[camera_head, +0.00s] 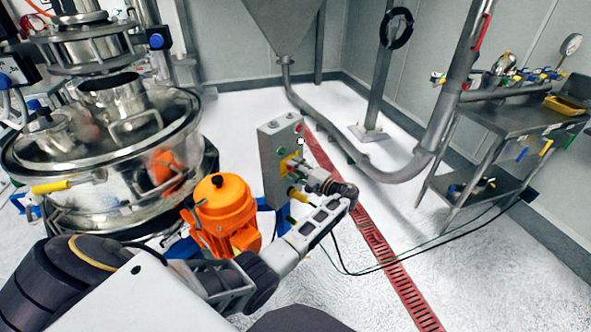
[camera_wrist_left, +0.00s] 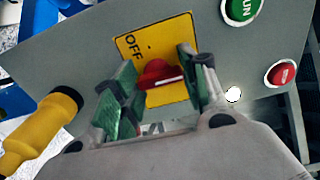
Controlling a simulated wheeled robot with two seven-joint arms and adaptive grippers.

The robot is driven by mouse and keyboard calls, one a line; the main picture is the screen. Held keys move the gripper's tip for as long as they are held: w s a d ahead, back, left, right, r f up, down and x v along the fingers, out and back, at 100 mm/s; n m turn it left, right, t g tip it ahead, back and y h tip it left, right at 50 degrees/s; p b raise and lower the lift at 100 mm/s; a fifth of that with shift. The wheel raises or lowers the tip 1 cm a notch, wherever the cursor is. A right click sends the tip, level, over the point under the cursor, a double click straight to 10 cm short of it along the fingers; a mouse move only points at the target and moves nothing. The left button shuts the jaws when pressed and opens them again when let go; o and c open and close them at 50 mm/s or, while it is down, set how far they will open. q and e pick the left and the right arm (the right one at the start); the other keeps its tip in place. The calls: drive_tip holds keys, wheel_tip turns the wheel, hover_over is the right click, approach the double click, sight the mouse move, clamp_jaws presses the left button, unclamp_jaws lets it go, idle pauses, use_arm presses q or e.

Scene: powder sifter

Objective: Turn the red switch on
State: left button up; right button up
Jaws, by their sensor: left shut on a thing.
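The grey control box (camera_head: 272,163) stands upright in the middle of the head view. Its red switch (camera_wrist_left: 158,73) sits on a yellow plate (camera_wrist_left: 178,32) marked OFF in the left wrist view. My left gripper (camera_wrist_left: 160,85) has its two green-padded fingers on either side of the red switch and is shut on it. In the head view the left gripper (camera_head: 304,176) reaches the box's front face from below right. The switch is mostly hidden by the gripper there. My right gripper is not in view.
A green RUN button (camera_wrist_left: 241,10) and a red button (camera_wrist_left: 282,73) lie near the plate. A yellow connector (camera_wrist_left: 45,125) sticks out at left. An orange motor (camera_head: 222,208) and steel sifter (camera_head: 95,165) stand left of the box.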

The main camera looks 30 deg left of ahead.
use_arm(q)
drive_tip(key=o, duration=1)
drive_tip(key=shift+w+d, duration=0.1)
drive_tip(key=shift+o, duration=0.2)
drive_tip(key=s+d, duration=0.2)
drive_tip(key=d, duration=1)
